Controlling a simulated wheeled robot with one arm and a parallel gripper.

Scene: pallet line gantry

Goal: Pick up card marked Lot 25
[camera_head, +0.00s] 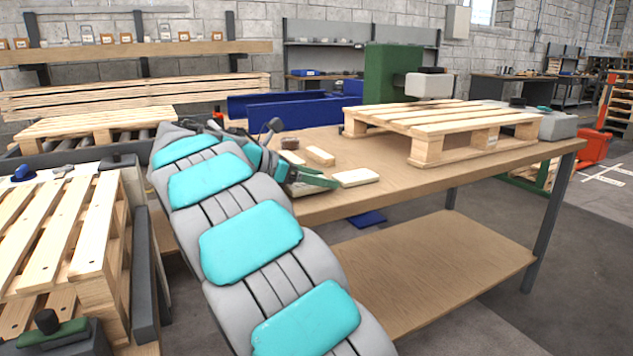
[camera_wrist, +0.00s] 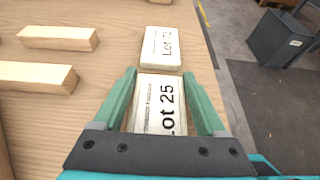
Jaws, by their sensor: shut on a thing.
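The card marked Lot 25 (camera_wrist: 160,98) is a white, thick card with black print, between the green fingers of my gripper (camera_wrist: 159,73) in the wrist view. My gripper is shut on it, a finger along each long side. In the head view my gripper (camera_head: 318,181) is low over the near edge of the wooden workbench (camera_head: 400,180); I cannot tell the held card apart there. A second white card (camera_wrist: 160,47), its number hard to read, lies just beyond the fingertips on the bench. It also shows in the head view (camera_head: 357,177).
Wooden blocks (camera_wrist: 57,38) lie left of the cards. A pallet (camera_head: 450,122) stands on the bench's right part. A grey bin (camera_wrist: 279,40) stands on the floor past the bench edge. Stacked pallets (camera_head: 60,230) are at the left.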

